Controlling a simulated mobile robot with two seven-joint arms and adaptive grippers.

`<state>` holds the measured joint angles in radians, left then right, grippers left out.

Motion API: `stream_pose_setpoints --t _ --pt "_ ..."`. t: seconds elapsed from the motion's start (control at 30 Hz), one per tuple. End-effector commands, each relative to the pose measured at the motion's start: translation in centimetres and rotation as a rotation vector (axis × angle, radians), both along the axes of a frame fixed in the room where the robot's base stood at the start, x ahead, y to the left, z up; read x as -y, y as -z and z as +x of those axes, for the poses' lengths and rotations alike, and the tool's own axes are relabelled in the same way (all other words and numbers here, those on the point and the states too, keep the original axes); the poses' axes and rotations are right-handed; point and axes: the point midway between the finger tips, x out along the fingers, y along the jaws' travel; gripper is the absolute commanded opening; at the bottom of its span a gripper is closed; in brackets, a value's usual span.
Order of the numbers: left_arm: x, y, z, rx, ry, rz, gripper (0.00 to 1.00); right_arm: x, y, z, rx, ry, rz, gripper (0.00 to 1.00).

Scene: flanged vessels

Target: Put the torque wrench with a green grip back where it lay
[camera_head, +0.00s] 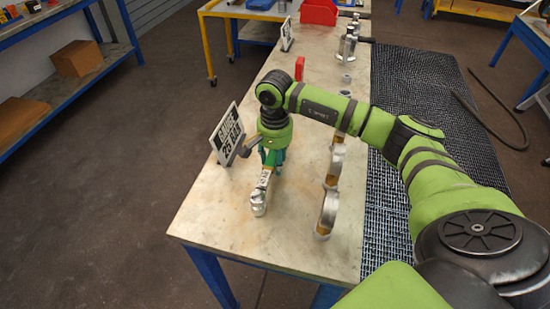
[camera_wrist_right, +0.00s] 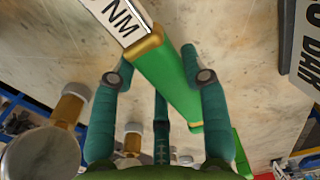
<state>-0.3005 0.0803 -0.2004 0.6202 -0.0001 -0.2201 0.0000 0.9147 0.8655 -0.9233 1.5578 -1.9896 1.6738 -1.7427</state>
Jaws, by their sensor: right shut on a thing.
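The torque wrench with a green grip (camera_wrist_right: 165,72) has a gold collar and a white label ending in "NM". In the head view its silver head (camera_head: 258,204) and labelled shaft point toward the near edge of the table (camera_head: 205,215). My right gripper (camera_head: 270,157) is above the left part of the table, shut on the wrench. In the wrist view the teal fingers of the right gripper (camera_wrist_right: 160,78) stand on either side of the green grip. The arm hides part of the grip in the head view. I cannot tell whether the wrench touches the table. My left gripper is not in view.
A "75 BAR" sign (camera_head: 227,135) stands close left of the gripper. Silver and gold flanged parts (camera_head: 330,190) stand to the right. A red block (camera_head: 299,68) and a small metal ring (camera_head: 347,78) are farther back. The near table corner is clear.

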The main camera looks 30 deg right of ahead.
Motion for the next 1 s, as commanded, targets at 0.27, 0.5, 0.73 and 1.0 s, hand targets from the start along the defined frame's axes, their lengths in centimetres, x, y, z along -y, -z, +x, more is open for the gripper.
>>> stream_pose_setpoints --t 0.27,0.5,0.73,1.0 --pt "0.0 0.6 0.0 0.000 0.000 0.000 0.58 0.0 0.5 0.1 0.004 0.001 0.000 0.06" --pt "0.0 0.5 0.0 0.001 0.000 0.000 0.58 0.0 0.4 0.1 0.002 0.000 0.001 0.73" --pt "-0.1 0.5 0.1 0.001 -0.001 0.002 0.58 0.0 0.3 0.0 -0.001 0.000 -0.001 0.73" --pt "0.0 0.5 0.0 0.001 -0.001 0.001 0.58 0.0 -4.3 0.1 0.006 0.000 0.000 0.73"
